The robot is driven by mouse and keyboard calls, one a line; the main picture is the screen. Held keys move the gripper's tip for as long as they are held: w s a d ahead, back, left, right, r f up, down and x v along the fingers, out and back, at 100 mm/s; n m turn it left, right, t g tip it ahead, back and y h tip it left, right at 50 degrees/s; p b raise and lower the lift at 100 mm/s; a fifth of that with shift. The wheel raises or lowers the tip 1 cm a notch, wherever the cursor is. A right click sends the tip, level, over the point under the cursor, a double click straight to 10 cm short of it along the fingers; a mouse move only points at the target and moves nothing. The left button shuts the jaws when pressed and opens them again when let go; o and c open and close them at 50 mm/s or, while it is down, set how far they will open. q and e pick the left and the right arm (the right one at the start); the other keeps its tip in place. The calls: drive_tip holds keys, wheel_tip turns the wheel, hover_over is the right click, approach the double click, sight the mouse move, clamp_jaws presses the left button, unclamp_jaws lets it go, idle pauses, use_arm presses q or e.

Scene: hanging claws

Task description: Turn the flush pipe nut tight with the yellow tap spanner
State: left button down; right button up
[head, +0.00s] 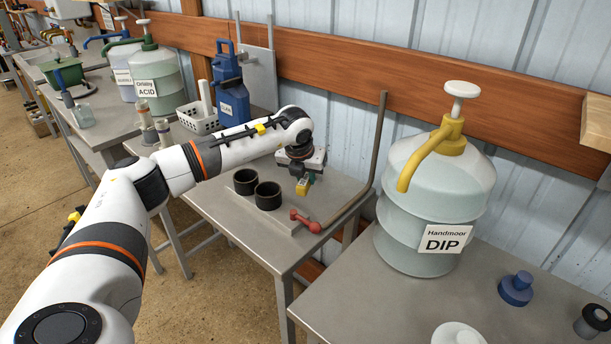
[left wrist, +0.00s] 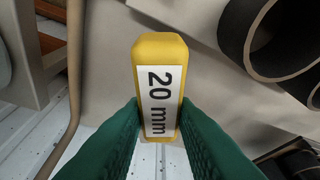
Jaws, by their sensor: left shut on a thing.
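My left gripper (head: 305,178) hangs above the metal bench, pointing down, and is shut on a yellow block-like piece (head: 302,187), which I take to be the yellow tap spanner. In the left wrist view the green fingers clasp its sides, and its white label (left wrist: 160,100) reads "20 mm". Only this labelled end shows; its other end is hidden. I cannot make out the flush pipe nut in either view. My right gripper is not in view.
Two black open cups (head: 268,196) stand on the bench close to the gripper, with a red knobbed part (head: 306,222) in front. A bent grey pipe (head: 379,140) rises at the bench's right. A large dip container (head: 432,190) stands further right. A blue jug (head: 230,92) is behind my arm.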

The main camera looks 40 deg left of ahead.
use_arm(q)
drive_tip(key=shift+s+b+x, duration=0.1)
drive_tip(key=shift+b+x, duration=0.7)
drive_tip(key=shift+x, duration=0.45)
drive_tip(key=shift+s+b+x, duration=0.15)
drive_tip(key=shift+b+x, duration=0.65)
drive_tip(key=shift+x, duration=0.45)
drive_tip(key=shift+d, duration=0.1)
drive_tip(key=shift+w, duration=0.4)
drive_tip(key=shift+w+a, duration=0.3)
drive_tip(key=shift+w, duration=0.2)
drive_tip(key=shift+w+a+b, duration=0.2)
drive_tip(key=shift+w+a, duration=0.05)
drive_tip(key=shift+w, duration=0.35)
drive_tip(key=shift+w+a+b, duration=0.2)
drive_tip(key=shift+w, duration=0.4)
